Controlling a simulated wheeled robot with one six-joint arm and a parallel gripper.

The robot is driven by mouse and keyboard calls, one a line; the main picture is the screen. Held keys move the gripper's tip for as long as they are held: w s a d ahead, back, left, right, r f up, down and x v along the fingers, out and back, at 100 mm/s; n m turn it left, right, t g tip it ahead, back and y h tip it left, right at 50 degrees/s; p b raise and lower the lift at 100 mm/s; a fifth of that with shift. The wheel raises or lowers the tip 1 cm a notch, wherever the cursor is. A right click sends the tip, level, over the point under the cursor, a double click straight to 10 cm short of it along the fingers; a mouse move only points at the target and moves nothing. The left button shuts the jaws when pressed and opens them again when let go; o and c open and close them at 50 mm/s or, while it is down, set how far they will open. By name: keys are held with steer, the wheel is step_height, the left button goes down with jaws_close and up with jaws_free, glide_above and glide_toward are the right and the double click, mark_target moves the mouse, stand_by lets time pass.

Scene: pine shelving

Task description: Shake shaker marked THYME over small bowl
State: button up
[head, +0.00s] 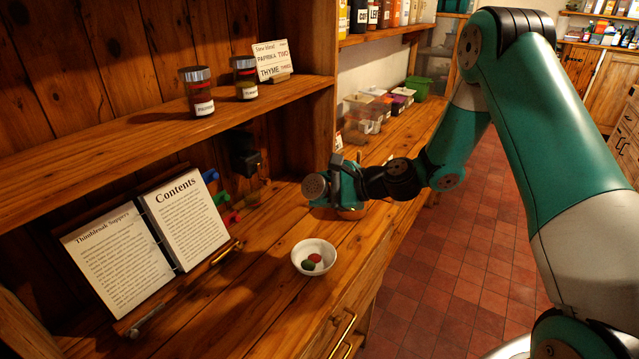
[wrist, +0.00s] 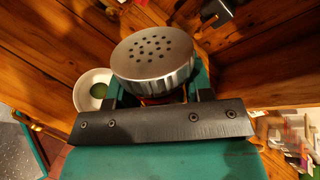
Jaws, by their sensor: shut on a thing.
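My gripper (head: 340,183) is shut on a shaker (head: 315,187) with a perforated metal cap. The cap (wrist: 152,52) also shows large in the wrist view, above the black gripper plate. The small white bowl (head: 329,249) stands on the wooden counter, in front of and below the shaker. It holds a red patch and a green patch. The bowl shows in the wrist view (wrist: 82,95), left of the cap, with green inside.
Two similar jars (head: 197,92) (head: 245,78) stand on the shelf beside a card (head: 272,61) reading PAPRIKA TWO, THYME THREE. An open recipe book (head: 150,243) leans at the left. Coloured hooks (head: 222,197) and a dark box (head: 245,154) are behind the counter. Bins stand farther right.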

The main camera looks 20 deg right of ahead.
steer(key=shift+m, duration=0.3)
steer(key=m+y, duration=0.3)
steer(key=shift+f+m+p, duration=0.1)
steer(key=shift+m+p, duration=0.2)
steer(key=shift+p, duration=0.1)
steer(key=shift+f+m+y+b, duration=0.15)
steer(key=shift+m+y+b, duration=0.2)
steer(key=shift+b, duration=0.2)
steer(key=b, duration=0.2)
steer(key=shift+w+f+b, duration=0.1)
steer(key=shift+w+b, duration=0.05)
steer(key=shift+b, duration=0.25)
steer(key=shift+m+b, duration=0.25)
steer(key=shift+b, duration=0.4)
steer(key=b, duration=0.7)
steer(key=shift+m+y, duration=0.25)
steer(key=shift+m, duration=0.05)
steer(key=b, duration=0.6)
steer(key=shift+t, duration=0.3)
steer(key=b, duration=0.5)
steer(key=shift+m, duration=0.4)
